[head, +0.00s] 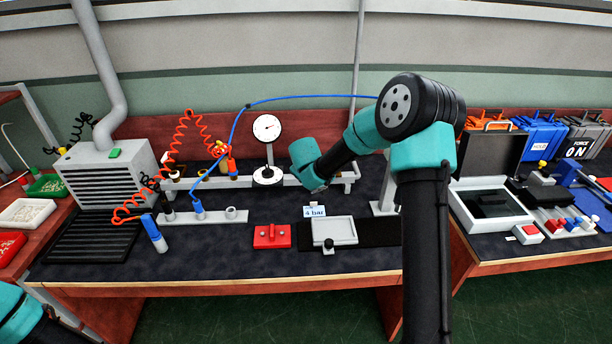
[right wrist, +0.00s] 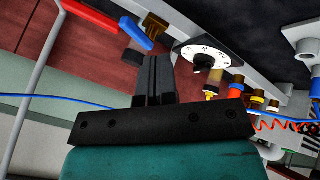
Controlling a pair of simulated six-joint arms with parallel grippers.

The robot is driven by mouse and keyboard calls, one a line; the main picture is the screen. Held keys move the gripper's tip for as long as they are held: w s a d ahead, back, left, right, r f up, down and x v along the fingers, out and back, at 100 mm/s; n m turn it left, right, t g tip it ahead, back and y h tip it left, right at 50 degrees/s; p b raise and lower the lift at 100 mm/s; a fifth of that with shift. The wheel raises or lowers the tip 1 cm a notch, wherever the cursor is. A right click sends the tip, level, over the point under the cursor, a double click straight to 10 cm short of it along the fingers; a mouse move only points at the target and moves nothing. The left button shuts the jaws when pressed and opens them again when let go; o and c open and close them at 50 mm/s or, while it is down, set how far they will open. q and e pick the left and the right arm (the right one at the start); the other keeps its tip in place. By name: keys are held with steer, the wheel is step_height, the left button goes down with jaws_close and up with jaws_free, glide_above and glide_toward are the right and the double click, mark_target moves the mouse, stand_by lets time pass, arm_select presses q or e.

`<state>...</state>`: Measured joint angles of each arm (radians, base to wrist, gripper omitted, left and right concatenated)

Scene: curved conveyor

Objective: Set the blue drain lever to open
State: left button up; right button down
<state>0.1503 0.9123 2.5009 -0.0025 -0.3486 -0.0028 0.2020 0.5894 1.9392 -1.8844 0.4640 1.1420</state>
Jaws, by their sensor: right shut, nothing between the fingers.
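The blue drain lever (right wrist: 135,34) shows in the right wrist view as a short, slanted blue bar at the top, on the grey rail. In the head view it is hidden behind my right arm. My right gripper (right wrist: 154,62) is shut and empty, its black fingertips close beside the lever's near end. I cannot tell whether they touch it. In the head view my right wrist hangs over the back rail and its fingers are hidden. My left arm shows only at the bottom left corner of the head view; its gripper is out of frame.
A red handle (right wrist: 92,15) adjoins the blue lever. A dial gauge (head: 267,128) stands left of my right wrist. A blue hose (head: 300,97) arches behind my arm. A 4 bar sign (head: 314,212), a red block (head: 272,236) and a grey tray (head: 334,230) stand in front.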

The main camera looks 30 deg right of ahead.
steer(key=shift+v, duration=1.1)
steer(key=shift+d, duration=0.1)
